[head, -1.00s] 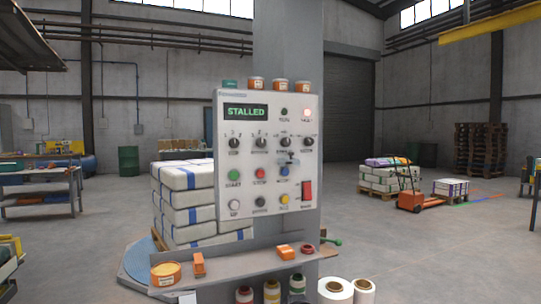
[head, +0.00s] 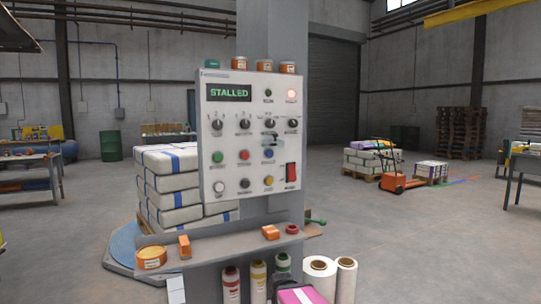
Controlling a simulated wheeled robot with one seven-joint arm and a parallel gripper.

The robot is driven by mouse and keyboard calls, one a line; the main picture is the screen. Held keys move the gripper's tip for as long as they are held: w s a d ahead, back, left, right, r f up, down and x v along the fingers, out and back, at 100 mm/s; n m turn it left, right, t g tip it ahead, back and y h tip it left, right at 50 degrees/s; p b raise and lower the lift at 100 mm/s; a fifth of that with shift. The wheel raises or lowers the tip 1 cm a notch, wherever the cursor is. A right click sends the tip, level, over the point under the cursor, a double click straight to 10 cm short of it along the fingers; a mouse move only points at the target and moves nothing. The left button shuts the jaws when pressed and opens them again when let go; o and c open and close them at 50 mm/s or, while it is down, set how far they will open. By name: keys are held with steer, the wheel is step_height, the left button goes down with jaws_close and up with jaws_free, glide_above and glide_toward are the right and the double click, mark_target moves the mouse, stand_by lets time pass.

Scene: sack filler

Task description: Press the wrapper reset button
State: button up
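The white control panel (head: 237,185) is mounted on a grey column, its display (head: 229,92) reading STALLED. The buttons are green (head: 218,157), red (head: 244,155), blue (head: 268,154), white (head: 219,187), black (head: 245,184) and yellow (head: 268,181). Their labels are too small to read surely, so I cannot tell which is the wrapper reset. A small grey fitting (head: 271,140) sticks out just above the blue button. My gripper is not in view.
A red rocker switch (head: 291,171) is at the panel's lower right. A shelf (head: 215,246) below holds an orange tin (head: 151,258) and small orange items. Bottles, white film rolls (head: 319,280) and a pink-topped item (head: 298,295) stand below.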

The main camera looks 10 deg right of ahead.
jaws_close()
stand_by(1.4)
